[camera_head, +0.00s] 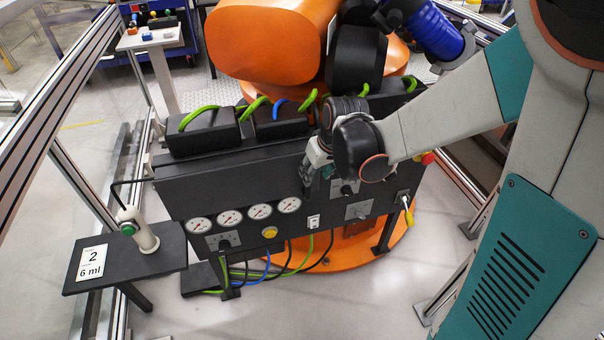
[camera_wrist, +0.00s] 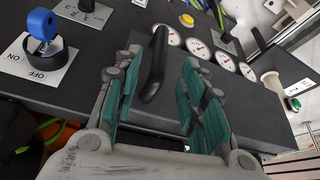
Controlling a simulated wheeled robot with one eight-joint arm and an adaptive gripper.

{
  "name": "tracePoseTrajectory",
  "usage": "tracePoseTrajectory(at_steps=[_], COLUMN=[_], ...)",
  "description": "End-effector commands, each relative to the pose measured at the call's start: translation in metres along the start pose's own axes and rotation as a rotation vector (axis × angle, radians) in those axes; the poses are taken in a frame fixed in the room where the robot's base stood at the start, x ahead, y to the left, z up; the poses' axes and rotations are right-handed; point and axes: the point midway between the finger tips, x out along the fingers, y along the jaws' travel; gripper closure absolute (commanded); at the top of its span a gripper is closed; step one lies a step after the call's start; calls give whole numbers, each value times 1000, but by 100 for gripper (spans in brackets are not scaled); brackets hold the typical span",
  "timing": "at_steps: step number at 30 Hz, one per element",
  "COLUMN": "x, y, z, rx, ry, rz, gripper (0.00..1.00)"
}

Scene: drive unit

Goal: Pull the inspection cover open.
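The inspection cover is not clearly outlined; I see the drive unit's black front panel (camera_head: 180,190) and a black bar handle (camera_wrist: 155,62) on it. The panel (camera_wrist: 245,108) also fills much of the wrist view. My gripper (camera_wrist: 163,62) is open, its teal-padded fingers on either side of the handle. The handle lies nearer the left finger, and I cannot tell whether they touch. In the head view my gripper (camera_head: 314,178) is at the panel's upper middle, and my wrist hides part of the panel there.
Several round gauges (camera_head: 230,217) and a yellow button (camera_head: 269,232) are on the panel. A blue ON/OFF knob (camera_wrist: 42,25) is near my gripper. Green and blue hoses (camera_head: 255,108) run behind the panel. A side shelf (camera_head: 155,266) holds a white dispenser (camera_head: 137,232).

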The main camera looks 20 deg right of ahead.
Motion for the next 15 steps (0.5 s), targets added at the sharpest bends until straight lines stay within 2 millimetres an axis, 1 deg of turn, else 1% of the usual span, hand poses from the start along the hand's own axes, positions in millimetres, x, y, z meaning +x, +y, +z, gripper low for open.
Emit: tracePoseTrajectory(at_steps=[1, 6, 12, 15], x=[15, 48, 80, 90], y=[0, 0, 0, 0], z=[1, 1, 1, 1], rx=[-1, -2, -1, -1], ry=[0, 0, 0, 0], rz=[0, 0, 1, 1], gripper=[62, 62, 62, 62])
